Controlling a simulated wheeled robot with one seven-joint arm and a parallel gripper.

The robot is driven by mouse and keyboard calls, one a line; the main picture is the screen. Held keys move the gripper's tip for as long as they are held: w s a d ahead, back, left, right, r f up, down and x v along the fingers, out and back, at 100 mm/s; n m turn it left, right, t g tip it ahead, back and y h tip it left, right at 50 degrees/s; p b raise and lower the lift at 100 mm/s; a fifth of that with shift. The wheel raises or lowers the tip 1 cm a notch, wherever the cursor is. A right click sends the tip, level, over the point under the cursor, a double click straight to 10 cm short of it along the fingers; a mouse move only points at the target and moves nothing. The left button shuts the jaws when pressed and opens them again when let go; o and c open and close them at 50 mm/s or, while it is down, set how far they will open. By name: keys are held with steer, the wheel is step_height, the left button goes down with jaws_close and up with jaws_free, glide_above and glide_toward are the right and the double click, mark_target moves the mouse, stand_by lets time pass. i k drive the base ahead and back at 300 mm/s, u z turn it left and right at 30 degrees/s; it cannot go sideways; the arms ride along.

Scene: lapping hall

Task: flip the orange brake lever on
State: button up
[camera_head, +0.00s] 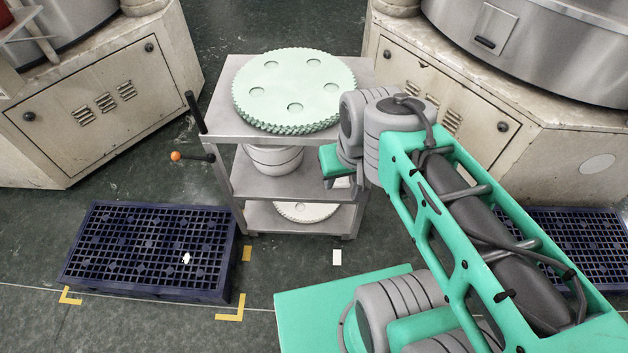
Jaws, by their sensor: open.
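The brake lever (193,157) is a short dark rod with an orange ball at its end. It sticks out to the left from the side of a grey metal trolley (222,128), roughly level, below the trolley's upright black handle. My gripper (343,183) is open at the trolley's front right, beside its middle shelf. It is well to the right of the lever and apart from it. The wrist and arm hide part of the gripper, and its fingertips show only faintly.
Stacked pale green toothed discs (300,85) lie on the trolley top. A black upright handle (195,112) stands at its left. Blue crates (150,250) lie on the floor at left and right. Beige machine cabinets (100,110) stand on both sides.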

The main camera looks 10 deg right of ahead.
mark_target(175, 156)
steer(key=u, duration=0.55)
steer(key=k, duration=0.65)
steer(key=u, duration=1.1)
steer(key=i, duration=0.9)
steer(key=u, duration=0.2)
